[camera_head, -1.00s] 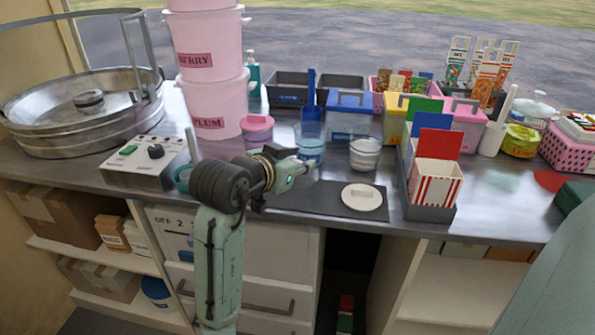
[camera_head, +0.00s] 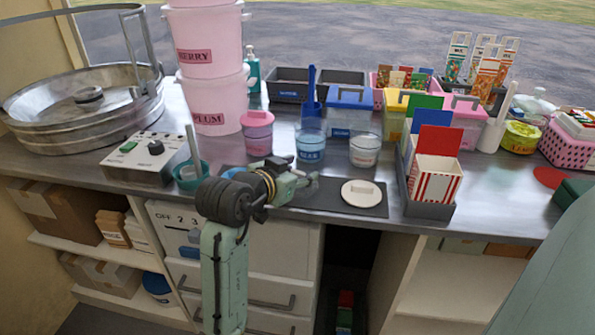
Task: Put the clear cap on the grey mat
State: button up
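The dark grey mat (camera_head: 375,208) lies along the front edge of the counter. My gripper (camera_head: 308,181) is low over the left and middle part of the mat, left of a cream-white round lid (camera_head: 361,193) that lies on it. The fingers point right and are small and pale, so I cannot tell whether they are open or hold something. I cannot make out a clear cap with certainty. A pale curved edge (camera_head: 234,172) shows just behind my wrist at the mat's left end; I cannot tell what it is.
Behind the mat stand a pink-lidded jar (camera_head: 257,133), a blue-filled jar (camera_head: 310,141) and a white-filled jar (camera_head: 364,151). A red-striped box (camera_head: 436,182) stands to the right. A teal cup (camera_head: 190,174) and a control box (camera_head: 146,160) are to the left.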

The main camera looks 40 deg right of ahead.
jog(key=shift+r, duration=0.2)
jog(key=b+v, duration=0.1)
jog(key=v, duration=1.1)
jog(key=shift+f, duration=0.15)
